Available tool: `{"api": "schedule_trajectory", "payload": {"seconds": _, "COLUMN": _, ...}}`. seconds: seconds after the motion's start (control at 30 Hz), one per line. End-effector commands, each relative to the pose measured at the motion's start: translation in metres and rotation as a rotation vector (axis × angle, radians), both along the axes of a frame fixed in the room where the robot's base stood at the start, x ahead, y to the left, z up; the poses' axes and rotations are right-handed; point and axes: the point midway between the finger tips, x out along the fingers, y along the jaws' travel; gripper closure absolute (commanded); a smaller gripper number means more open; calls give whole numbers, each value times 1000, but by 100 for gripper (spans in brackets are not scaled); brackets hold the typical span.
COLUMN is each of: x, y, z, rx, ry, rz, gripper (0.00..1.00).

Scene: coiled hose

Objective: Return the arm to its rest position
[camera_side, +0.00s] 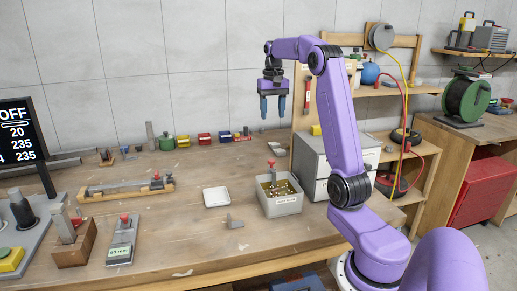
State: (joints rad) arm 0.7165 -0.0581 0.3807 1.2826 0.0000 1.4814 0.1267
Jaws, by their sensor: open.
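My gripper (273,106) hangs in the air above the back part of the wooden workbench (160,230), with its two blue fingers pointing down. The fingers are apart and nothing shows between them. My purple arm rises from the lower right, bends at the top and reaches left to the gripper. The gripper is well above the grey bin (284,207) and touches nothing that I can see.
The grey bin holds small parts and a red-topped item. A white dish (216,196) lies left of it. A grey drawer cabinet (312,165) and wooden shelves stand close behind my arm. A red hose (407,110) and yellow hose hang there. A display (20,130) stands at left.

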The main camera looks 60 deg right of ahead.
Motion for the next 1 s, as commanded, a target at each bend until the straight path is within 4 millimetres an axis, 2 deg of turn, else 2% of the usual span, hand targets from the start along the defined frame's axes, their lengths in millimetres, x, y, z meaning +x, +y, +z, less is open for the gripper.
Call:
{"api": "schedule_trajectory", "payload": {"seconds": 0.17, "x": 4, "y": 9, "z": -1, "rx": -1, "ry": -1, "rz": 25, "gripper": 46}}
{"api": "schedule_trajectory", "payload": {"seconds": 0.27, "x": 12, "y": 33, "z": -2, "rx": 0, "ry": -1, "rz": 94, "gripper": 46}}
{"api": "schedule_trajectory", "payload": {"seconds": 0.47, "x": 26, "y": 117, "z": -11, "rx": -1, "ry": -4, "rz": 331, "gripper": 46}}
{"api": "schedule_trajectory", "payload": {"seconds": 0.67, "x": 17, "y": 201, "z": -22, "rx": -3, "ry": -10, "rz": 581, "gripper": 46}}
{"api": "schedule_trajectory", "payload": {"seconds": 0.8, "x": -3, "y": 254, "z": -31, "rx": -3, "ry": -12, "rz": 756, "gripper": 46}}
{"api": "schedule_trajectory", "payload": {"seconds": 0.87, "x": -14, "y": 275, "z": -35, "rx": -3, "ry": -14, "rz": 830, "gripper": 46}}
{"api": "schedule_trajectory", "payload": {"seconds": 1.0, "x": -46, "y": 318, "z": -46, "rx": -3, "ry": -18, "rz": 1006, "gripper": 46}}
